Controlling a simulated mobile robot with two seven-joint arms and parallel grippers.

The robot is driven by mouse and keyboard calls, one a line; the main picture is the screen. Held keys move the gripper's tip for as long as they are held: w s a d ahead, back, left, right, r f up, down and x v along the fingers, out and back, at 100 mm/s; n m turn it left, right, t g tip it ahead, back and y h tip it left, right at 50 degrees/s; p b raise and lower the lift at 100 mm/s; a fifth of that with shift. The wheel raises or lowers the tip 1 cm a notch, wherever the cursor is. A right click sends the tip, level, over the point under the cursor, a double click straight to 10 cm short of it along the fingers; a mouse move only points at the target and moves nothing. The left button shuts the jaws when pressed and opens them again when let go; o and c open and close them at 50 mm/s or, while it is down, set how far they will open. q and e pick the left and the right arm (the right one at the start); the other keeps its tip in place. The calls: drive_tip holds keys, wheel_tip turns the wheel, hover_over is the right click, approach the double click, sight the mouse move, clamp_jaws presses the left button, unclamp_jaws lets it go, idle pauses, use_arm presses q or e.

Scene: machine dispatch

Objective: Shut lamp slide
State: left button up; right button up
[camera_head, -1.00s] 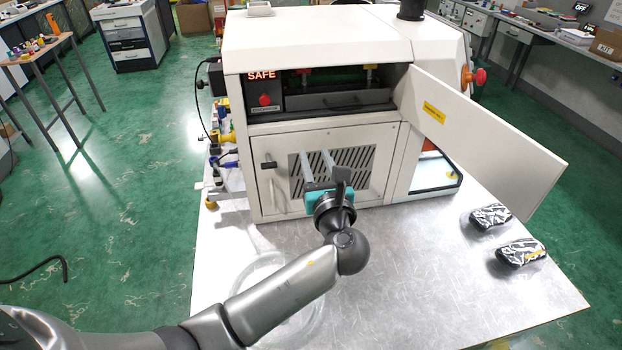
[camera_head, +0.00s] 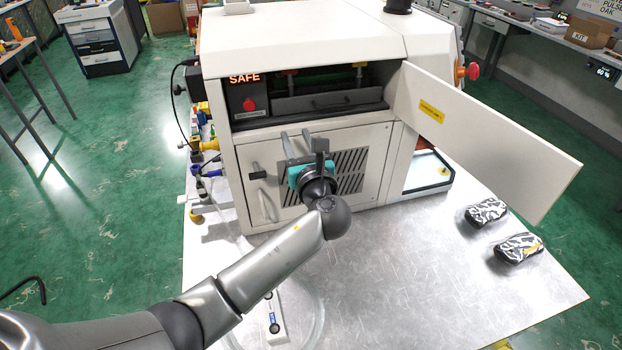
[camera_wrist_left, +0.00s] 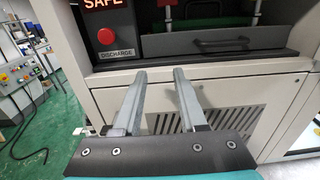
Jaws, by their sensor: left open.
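The dark grey slide with a black bar handle (camera_head: 330,103), which I take to be the lamp slide, sits in the machine's upper opening. It also shows in the left wrist view (camera_wrist_left: 216,45). Whether it is fully in is hard to tell. My left gripper (camera_head: 296,134) is open and empty, in front of the lower panel and below and left of the slide handle. In the left wrist view its two fingers (camera_wrist_left: 160,74) point up toward the opening's lower edge, apart from the handle. My right gripper is not in view.
A red button (camera_head: 249,105) sits under a lit SAFE sign left of the slide. A white door (camera_head: 490,140) stands swung open to the right. Two black-and-white patterned packs (camera_head: 486,212) lie on the metal table (camera_head: 430,270). A clear round dish and a white strip lie near my arm.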

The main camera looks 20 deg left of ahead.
use_arm(q)
drive_tip(key=v, duration=1.4)
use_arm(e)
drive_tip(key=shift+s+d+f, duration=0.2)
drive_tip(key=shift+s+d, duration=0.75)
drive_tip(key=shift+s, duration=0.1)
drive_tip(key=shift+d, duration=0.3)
use_arm(q)
drive_tip(key=shift+d, duration=0.1)
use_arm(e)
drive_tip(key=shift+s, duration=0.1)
